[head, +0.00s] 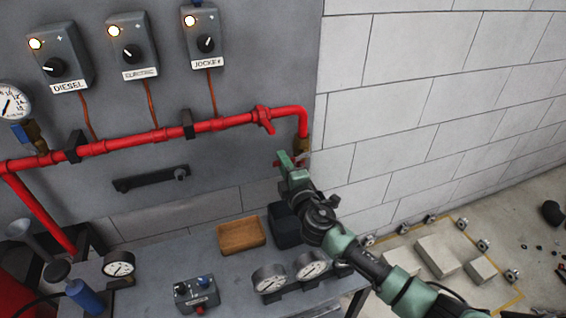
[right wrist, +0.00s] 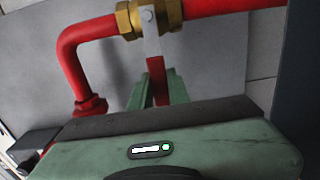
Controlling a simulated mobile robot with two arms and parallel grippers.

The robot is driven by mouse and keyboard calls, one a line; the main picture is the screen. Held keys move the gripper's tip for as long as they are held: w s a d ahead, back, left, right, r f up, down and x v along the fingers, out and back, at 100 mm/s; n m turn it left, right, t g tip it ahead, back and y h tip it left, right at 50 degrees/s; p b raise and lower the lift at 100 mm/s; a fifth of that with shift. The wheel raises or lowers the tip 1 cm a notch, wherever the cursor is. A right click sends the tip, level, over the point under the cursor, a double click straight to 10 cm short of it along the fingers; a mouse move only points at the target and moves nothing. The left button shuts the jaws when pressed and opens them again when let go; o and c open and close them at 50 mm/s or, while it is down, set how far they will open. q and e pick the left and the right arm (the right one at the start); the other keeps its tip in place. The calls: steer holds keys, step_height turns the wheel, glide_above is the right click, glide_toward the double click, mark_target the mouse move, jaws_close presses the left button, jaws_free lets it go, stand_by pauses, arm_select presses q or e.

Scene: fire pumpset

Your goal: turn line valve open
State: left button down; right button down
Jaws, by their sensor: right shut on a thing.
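The line valve has a brass body (right wrist: 146,18) on the red pipe, and it also shows in the head view (head: 304,144) on the downward pipe beside the block wall. Its lever (right wrist: 156,72) has a grey metal plate at the pivot and a red grip that points away from the brass body. My right gripper (right wrist: 158,90) is shut on the red grip, with one green finger on each side. In the head view, my right gripper (head: 292,160) is at the valve, and its fingers partly hide the lever. My left gripper is not in view.
The red pipe (head: 160,134) runs along the grey panel, with a red fitting (head: 263,118) near the bend. Control boxes labelled DIESEL (head: 58,55), ELECTRIC and JOCKEY hang above. Below is a grey table (head: 225,285) with a wooden tray (head: 241,235), a dark bin (head: 284,226) and several gauges.

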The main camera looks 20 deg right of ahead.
mark_target(305, 128)
steer(key=shift+r+m, duration=0.65)
steer(key=shift+m, duration=0.45)
steer(key=r+m, duration=0.1)
steer(key=d+r+m+p, duration=0.1)
steer(key=m, duration=0.1)
steer(key=shift+r+m, duration=0.15)
steer(key=shift+m, duration=0.15)
steer(key=d+r+m+p, duration=0.1)
steer(key=m, duration=0.1)
steer(key=d+r+m+p, duration=0.1)
steer(key=m, duration=0.1)
steer(key=shift+r+m, duration=0.2)
steer(key=shift+m, duration=0.1)
steer(key=d+m+p, duration=0.1)
steer(key=d+r+m+p, duration=0.1)
steer(key=m, duration=0.1)
steer(key=shift+w+d+r+m+p, duration=0.1)
steer(key=shift+d+m+p, duration=0.45)
steer(key=shift+m, duration=0.6)
steer(key=shift+d+m+p, duration=0.25)
steer(key=shift+d+m, duration=0.5)
steer(key=shift+m, duration=0.4)
steer(key=c, duration=1.3)
jaws_free()
steer(key=shift+c, duration=0.2)
steer(key=shift+r, duration=0.1)
